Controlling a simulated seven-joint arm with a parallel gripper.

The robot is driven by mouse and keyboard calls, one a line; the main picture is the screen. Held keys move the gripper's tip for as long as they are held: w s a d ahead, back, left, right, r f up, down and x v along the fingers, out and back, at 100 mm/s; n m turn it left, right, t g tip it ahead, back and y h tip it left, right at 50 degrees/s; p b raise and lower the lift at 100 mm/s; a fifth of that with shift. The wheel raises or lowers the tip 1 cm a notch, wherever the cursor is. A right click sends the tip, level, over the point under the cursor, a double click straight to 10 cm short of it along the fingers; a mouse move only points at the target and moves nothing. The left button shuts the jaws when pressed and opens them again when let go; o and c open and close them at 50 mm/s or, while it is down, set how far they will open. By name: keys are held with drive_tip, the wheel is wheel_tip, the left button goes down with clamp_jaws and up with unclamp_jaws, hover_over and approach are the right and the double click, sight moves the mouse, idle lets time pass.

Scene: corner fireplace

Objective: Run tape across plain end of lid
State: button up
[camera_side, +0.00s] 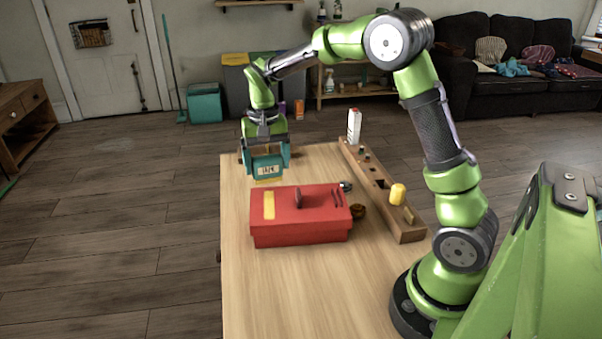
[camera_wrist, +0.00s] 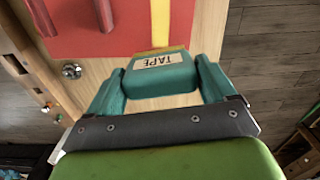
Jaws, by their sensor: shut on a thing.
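My gripper (camera_side: 266,158) is shut on a teal tape dispenser (camera_side: 267,168), labelled TAPE, held just beyond the far edge of the red box. The dispenser (camera_wrist: 160,78) sits between both fingers in the wrist view, its yellowish front edge towards the lid. The red box's lid (camera_side: 282,203) is closed, with a dark handle (camera_side: 298,198) at its middle and dark bars at its right end. A yellow strip (camera_side: 268,206) lies across the lid's left end. It also shows in the wrist view (camera_wrist: 160,22), running close to the dispenser; whether they join is unclear.
A small brown round item (camera_side: 357,211) lies beside the box. The table (camera_side: 290,290) is clear in front.

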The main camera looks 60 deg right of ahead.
drive_tip(key=shift+r, duration=2.55)
drive_tip(key=shift+a, duration=0.1)
